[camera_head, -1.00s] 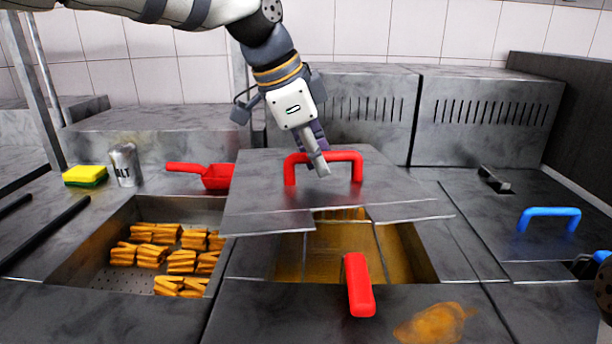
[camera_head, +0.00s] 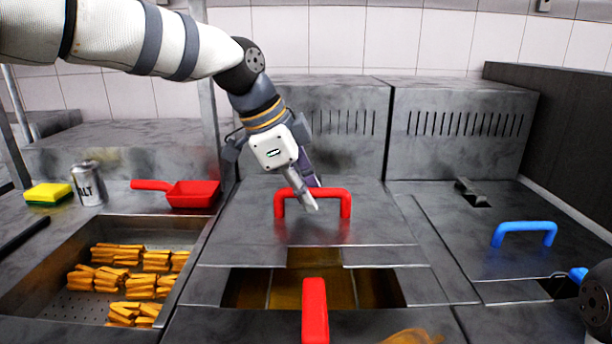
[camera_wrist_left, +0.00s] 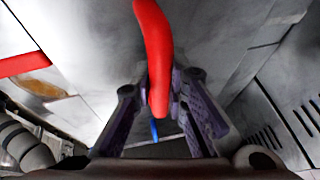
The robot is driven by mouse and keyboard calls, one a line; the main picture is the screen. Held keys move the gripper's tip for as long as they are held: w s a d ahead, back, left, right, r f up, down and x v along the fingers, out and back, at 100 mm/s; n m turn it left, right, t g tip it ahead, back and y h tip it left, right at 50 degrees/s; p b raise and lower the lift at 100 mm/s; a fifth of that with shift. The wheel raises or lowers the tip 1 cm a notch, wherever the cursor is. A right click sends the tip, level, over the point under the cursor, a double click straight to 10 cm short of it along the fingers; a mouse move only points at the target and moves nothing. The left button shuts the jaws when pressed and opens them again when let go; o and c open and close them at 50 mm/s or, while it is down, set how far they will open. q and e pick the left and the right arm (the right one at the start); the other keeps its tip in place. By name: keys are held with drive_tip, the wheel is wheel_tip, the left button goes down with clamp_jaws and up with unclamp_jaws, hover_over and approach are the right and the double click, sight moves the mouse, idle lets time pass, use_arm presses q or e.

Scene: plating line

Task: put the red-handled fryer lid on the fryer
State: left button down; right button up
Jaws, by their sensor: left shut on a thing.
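The fryer lid is a grey metal plate (camera_head: 330,228) with a red arched handle (camera_head: 341,203). It lies over the back part of the fryer opening (camera_head: 312,289), squared up with it. Brown oil shows in the uncovered front part. I cannot tell whether the lid touches the fryer top. My left gripper (camera_head: 312,200) is shut on the red handle from above; in the left wrist view the handle (camera_wrist_left: 155,55) runs between its fingers. My right gripper is out of view; only a dark joint of that arm shows at the right edge.
A red bar handle (camera_head: 315,310) stands up in front of the opening. A basin with several stacks of fries (camera_head: 120,255) is left, with a red scoop (camera_head: 192,194), a can (camera_head: 88,184) and a sponge (camera_head: 48,193) behind. A blue-handled lid (camera_head: 525,233) lies right.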

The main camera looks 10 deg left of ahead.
sight(299, 217)
use_arm(q)
drive_tip(key=shift+f, duration=3.4)
drive_tip(key=c, duration=1.5)
unclamp_jaws()
drive_tip(key=shift+f, duration=0.1)
